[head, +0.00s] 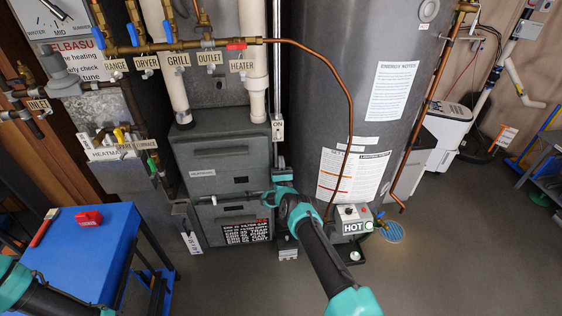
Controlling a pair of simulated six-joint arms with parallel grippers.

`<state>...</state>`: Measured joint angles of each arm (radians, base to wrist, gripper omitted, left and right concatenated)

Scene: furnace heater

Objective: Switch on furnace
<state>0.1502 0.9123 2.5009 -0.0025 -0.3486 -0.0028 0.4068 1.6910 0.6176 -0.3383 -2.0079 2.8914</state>
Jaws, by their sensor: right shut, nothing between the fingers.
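The grey furnace cabinet (215,160) stands in the middle of the head view with white pipes rising from its top.
A copper gas pipe with labelled valves, including a red heater handle (236,46), runs across the top. The tall grey water heater (350,90) stands right of the furnace, with its control box (352,218) low down. A blue table (85,255) stands at the lower left.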

